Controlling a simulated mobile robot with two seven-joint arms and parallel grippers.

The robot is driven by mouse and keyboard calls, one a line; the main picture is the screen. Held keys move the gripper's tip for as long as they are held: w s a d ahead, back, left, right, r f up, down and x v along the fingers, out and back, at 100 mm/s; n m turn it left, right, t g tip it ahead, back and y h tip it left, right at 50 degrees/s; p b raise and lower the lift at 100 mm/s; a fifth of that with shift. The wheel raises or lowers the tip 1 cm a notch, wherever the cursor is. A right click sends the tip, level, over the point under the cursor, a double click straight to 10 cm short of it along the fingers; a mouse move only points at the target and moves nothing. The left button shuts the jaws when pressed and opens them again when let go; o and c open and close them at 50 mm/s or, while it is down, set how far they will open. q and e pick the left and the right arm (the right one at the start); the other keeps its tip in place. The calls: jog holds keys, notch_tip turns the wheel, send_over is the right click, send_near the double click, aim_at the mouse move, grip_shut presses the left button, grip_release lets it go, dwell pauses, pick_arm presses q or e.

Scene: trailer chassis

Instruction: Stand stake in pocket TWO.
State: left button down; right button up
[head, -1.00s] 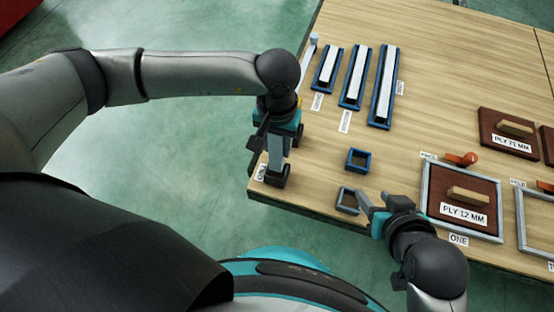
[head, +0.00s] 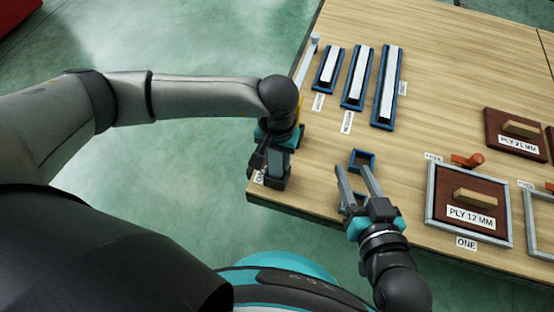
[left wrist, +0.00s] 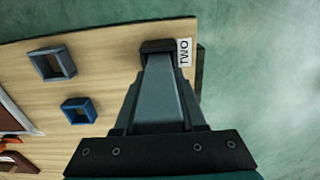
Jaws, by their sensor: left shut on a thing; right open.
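My left gripper (head: 276,168) is at the table's front left corner, pointing down. It is shut on a grey bar, the stake (left wrist: 165,90), which shows between the fingers in the left wrist view.
Blue trays with white bars (head: 328,70) lie farther back on the table (head: 430,95). A framed panel marked PLY 12 MM (head: 473,215) sits to the right, with a red-orange handle (head: 474,160) behind it. The table edge is close to the left gripper.

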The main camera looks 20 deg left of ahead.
pick_arm(q)
jog(key=shift+f, duration=0.2)
pick_arm(e)
jog(key=shift+a+r, duration=0.1)
jog(key=shift+a, duration=0.05)
pick_arm(q)
jog(key=shift+f, duration=0.2)
jog(key=shift+c, duration=2.4)
grip_release()
pick_arm(e)
jog(key=shift+a+r+t, duration=0.15)
jog(key=shift+t, duration=0.35)
pick_arm(q)
jog(key=shift+r, duration=0.15)
